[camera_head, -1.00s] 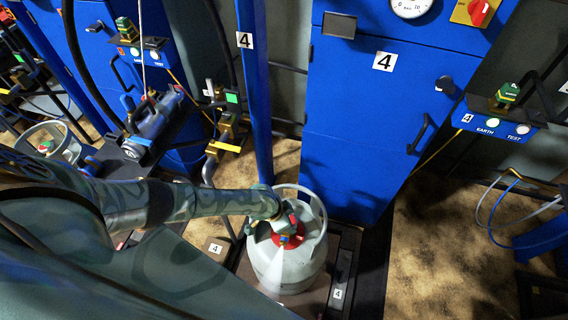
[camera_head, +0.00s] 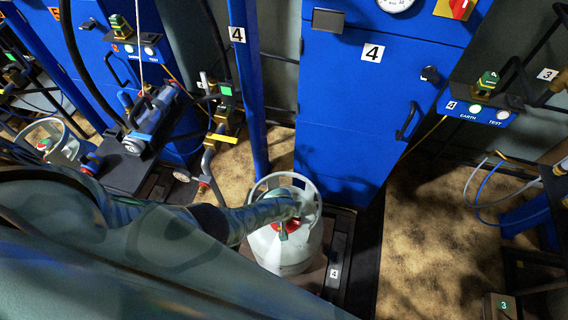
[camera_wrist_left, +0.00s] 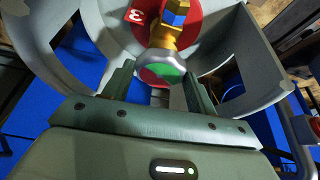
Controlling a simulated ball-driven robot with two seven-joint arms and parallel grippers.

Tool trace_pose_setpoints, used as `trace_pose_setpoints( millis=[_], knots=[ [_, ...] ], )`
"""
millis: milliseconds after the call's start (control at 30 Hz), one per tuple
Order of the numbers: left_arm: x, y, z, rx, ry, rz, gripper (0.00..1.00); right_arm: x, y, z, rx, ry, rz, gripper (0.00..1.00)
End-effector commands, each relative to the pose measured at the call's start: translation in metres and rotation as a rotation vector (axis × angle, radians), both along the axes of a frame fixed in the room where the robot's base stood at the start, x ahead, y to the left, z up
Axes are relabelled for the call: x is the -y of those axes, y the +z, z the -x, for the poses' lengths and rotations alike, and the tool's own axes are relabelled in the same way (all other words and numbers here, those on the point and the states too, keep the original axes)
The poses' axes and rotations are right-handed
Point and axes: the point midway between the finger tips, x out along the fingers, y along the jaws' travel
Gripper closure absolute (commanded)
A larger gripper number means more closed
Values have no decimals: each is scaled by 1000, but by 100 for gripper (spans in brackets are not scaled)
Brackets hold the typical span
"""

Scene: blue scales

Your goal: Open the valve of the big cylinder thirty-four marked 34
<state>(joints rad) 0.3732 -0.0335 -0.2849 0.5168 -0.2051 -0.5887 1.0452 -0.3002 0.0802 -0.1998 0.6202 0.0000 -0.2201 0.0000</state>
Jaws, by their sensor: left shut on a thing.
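A big light-grey gas cylinder (camera_head: 285,262) with a round collar stands on the dark floor platform at the station marked 4. Its top around the valve is red. In the left wrist view a white digit 3 shows on the red top (camera_wrist_left: 135,15); any other digit is hidden. My left gripper (camera_head: 303,205) is at the collar, over the valve. In the left wrist view the left gripper (camera_wrist_left: 158,82) is shut on the valve knob (camera_wrist_left: 160,72), red and green with a silvery rim, below a brass and blue fitting (camera_wrist_left: 178,18). My right gripper is not in view.
A blue cabinet (camera_head: 345,120) marked 4 stands behind the cylinder, with a blue post (camera_head: 250,90) on its left. Another cylinder (camera_head: 45,145) stands at the far left. Hoses and a pipe stand (camera_head: 210,150) are left of the post. Bare floor (camera_head: 430,220) lies right of the platform.

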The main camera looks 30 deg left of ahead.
Motion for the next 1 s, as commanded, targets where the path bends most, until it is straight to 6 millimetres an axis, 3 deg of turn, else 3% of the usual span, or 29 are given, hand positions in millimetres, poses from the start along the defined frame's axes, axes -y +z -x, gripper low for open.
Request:
trace_pose_setpoints(
  millis=[500, 1000],
  knots=[
    [2, -1, -2, 1, 338, 1, 66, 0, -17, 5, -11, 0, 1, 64],
    [1, 1, -3, 3, 402, -2, 66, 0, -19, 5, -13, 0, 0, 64]
  ],
)
